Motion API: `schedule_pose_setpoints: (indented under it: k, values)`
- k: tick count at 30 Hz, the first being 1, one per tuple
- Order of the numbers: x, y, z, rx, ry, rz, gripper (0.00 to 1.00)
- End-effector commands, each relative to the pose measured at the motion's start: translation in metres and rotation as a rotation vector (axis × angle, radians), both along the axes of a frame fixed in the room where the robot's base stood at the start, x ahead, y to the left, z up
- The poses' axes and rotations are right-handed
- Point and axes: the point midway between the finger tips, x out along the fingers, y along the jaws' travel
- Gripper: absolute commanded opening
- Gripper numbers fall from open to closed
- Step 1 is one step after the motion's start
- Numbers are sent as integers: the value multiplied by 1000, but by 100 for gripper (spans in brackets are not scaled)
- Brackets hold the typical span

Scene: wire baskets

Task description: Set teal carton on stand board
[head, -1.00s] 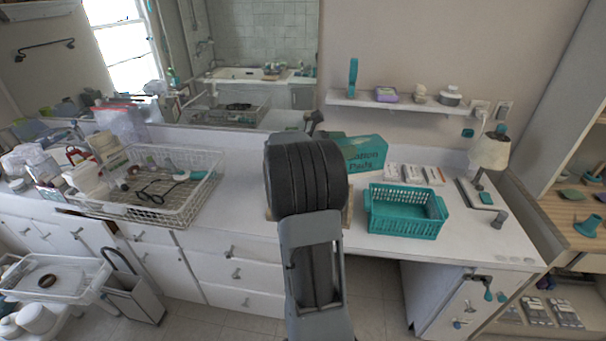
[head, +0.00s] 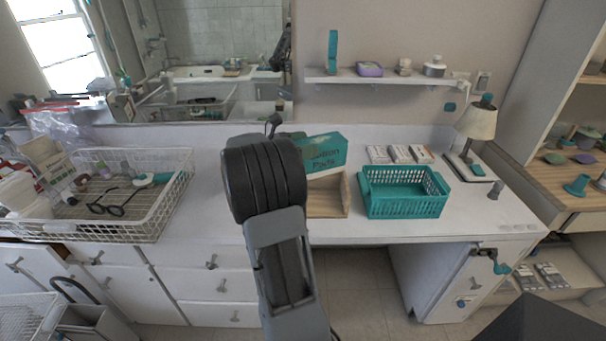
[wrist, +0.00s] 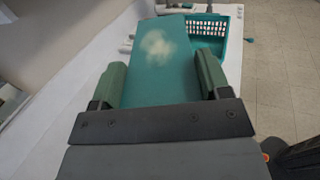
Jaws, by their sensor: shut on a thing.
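The teal carton (head: 325,153) with lettering on its side shows just right of my arm in the head view. In the wrist view the carton (wrist: 168,62) lies between the two green fingers of my gripper (wrist: 160,80), which is shut on it. In the head view my own arm hides the gripper and the carton's left part. A wooden stand board (head: 328,197) is on the white counter, below the carton in the picture and partly behind my arm. I cannot tell whether the carton touches the board.
A teal basket (head: 403,203) stands right of the board, with small boxes (head: 400,154) behind it. A lamp (head: 475,125) is at the counter's right end. A white wire basket (head: 120,210) holding glasses stands at left. A wall shelf (head: 385,79) hangs above.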

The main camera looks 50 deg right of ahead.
Motion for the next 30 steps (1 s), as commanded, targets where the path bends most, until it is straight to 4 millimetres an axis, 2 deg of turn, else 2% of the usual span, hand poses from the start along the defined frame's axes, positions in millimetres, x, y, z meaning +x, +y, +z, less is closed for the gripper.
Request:
schedule_pose_setpoints:
  k: [1,3,9,15,30]
  values:
    - [0,0,-18,0,1,0,41]
    - [0,0,-31,0,1,0,41]
    - [-1,-1,-54,-1,1,-2,41]
    - [-2,-1,-61,-1,1,-3,41]
    - [-2,-1,-60,0,1,-4,41]
